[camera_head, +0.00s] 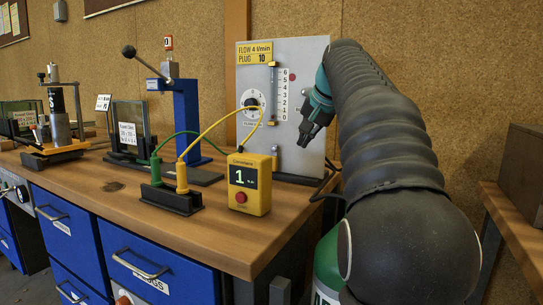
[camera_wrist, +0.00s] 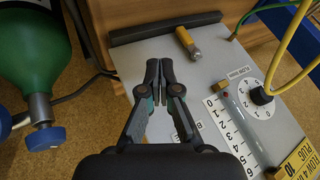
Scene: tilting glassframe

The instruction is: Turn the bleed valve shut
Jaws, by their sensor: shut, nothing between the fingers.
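A grey upright panel (camera_head: 312,52) stands at the back of the bench. It also shows in the wrist view (camera_wrist: 140,48). No part is clearly readable as the bleed valve; a label beginning with B (camera_wrist: 203,125) is partly covered by my gripper. A short brass fitting with a silver end (camera_wrist: 187,42) sits low on the panel, and it shows in the head view (camera_head: 275,152). A dark round knob (camera_head: 251,103) with a numbered dial is further left. My gripper (camera_wrist: 159,62) is shut and empty in front of the panel, apart from the brass fitting.
A yellow meter (camera_head: 249,184) reading 1 stands on the bench in front of the panel. Yellow and green cables (camera_head: 212,128) run near it. A blue press (camera_head: 186,115) stands left. A flow tube with a scale (camera_head: 273,92) is on the panel.

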